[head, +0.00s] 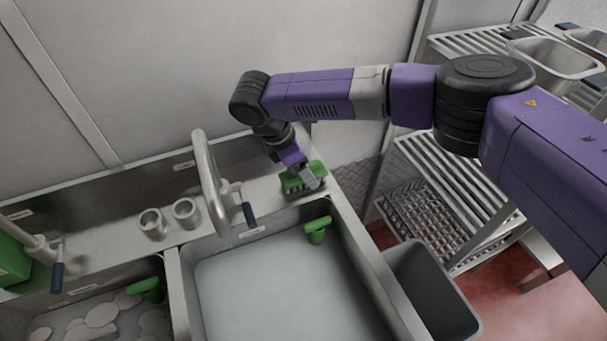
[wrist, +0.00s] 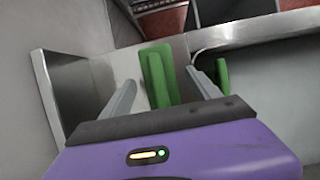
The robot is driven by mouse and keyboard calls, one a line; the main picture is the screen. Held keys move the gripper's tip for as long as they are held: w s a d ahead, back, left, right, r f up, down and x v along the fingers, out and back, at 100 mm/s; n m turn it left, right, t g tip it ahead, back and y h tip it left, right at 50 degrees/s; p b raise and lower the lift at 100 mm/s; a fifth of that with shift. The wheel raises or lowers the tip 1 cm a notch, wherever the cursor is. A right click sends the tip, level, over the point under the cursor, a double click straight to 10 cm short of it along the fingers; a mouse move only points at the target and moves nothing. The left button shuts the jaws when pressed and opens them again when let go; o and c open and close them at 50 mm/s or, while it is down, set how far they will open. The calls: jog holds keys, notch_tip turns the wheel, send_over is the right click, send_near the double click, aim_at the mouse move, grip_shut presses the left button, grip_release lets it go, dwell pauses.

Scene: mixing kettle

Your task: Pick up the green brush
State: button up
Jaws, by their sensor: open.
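The green brush (head: 290,180) lies on the metal ledge at the back right corner of the sink, partly covered by my gripper in the head view. My gripper (head: 308,177) is directly over it, pointing down. In the wrist view the brush (wrist: 157,75) lies lengthwise between the two spread grey fingers of my gripper (wrist: 160,80). Gaps show on both sides of it. I cannot tell how far the fingertips are above the ledge.
A curved tap (head: 207,175) and two metal cups (head: 186,213) stand left of the brush. Another green handled item (head: 317,230) is at the water-filled basin's (head: 290,285) right wall. A grey bin (head: 432,290) and slatted racks (head: 440,170) stand to the right.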

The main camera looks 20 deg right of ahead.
dwell(0.3)
jog(key=c, duration=1.5)
jog(key=shift+r, duration=0.1)
jog(key=shift+c, duration=0.2)
notch_tip(320, 180, up, 20)
jog(key=b, duration=0.2)
jog(key=shift+r, duration=0.1)
